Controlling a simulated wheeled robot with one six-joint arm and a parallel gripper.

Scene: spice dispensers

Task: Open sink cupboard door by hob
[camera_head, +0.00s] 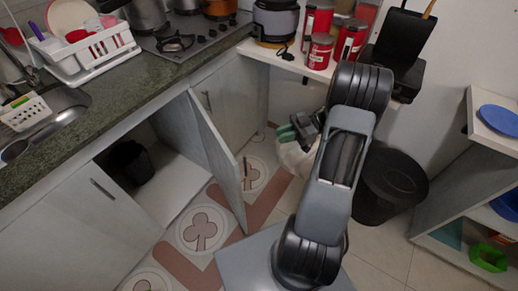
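The sink cupboard door by the hob (217,158) is a pale grey panel. It stands swung out from the counter, with its handle (245,173) near the free edge. The cupboard interior (182,184) shows behind it, with a dark bin (130,162) inside. My gripper (286,133) has greenish fingertips and is in front of the white wall unit, to the right of the door and apart from it in the picture. It seems to hold nothing, but its finger gap is too small to make out.
The other sink cupboard door (75,235) looks closed at the left. The hob (185,36) and hob cupboard door (233,100) are behind the open door. A black bin (390,190) and a white bag (297,159) stand near my arm. Patterned floor (203,230) is clear.

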